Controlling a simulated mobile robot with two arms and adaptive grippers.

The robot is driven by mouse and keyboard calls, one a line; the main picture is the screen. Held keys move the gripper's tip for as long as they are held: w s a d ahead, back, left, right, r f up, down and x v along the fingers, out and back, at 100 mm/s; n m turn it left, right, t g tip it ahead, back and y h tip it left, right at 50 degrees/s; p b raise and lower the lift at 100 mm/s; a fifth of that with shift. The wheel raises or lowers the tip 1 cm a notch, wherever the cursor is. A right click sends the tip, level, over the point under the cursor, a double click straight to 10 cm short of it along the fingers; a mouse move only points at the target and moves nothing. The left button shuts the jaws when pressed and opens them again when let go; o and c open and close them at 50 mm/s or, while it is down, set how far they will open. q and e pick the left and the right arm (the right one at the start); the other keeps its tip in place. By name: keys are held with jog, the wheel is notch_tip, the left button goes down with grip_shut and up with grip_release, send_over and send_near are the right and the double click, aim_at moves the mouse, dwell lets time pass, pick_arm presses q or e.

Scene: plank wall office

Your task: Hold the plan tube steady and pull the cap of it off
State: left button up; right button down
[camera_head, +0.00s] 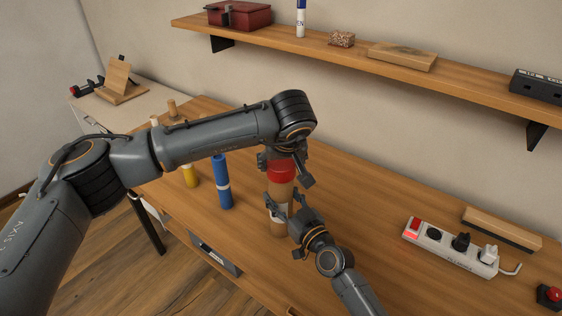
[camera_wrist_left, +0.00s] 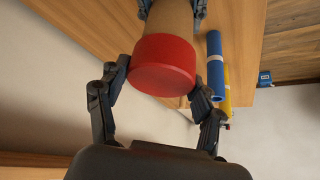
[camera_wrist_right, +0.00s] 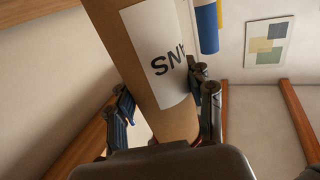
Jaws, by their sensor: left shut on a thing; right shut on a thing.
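The plan tube (camera_head: 279,193) is a brown cardboard tube standing upright on the wooden desk, with a white label on its lower part. The label (camera_wrist_right: 160,55) shows large dark letters in the right wrist view. The red cap (camera_head: 281,173) sits on the tube's top end, with brown tube directly below it; it also shows in the left wrist view (camera_wrist_left: 163,68). My left gripper (camera_head: 284,170) is shut on the red cap from above, a finger on each side. My right gripper (camera_head: 279,212) is shut around the tube's body below the cap, partly hiding it.
A blue roll (camera_head: 222,182) and a yellow roll (camera_head: 190,175) stand left of the tube. A wall shelf (camera_head: 350,57) hangs behind. The desk between tube and strip is clear.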

aim_at(281, 162)
pick_arm(q)
jog(key=c, duration=0.6)
jog(key=shift+c, duration=0.2)
jog(key=shift+r, duration=0.1)
jog(key=shift+r, duration=1.15)
jog(key=shift+r, duration=0.1)
jog(key=shift+r, duration=1.45)
pick_arm(e)
jog(key=shift+c, duration=2.2)
grip_release()
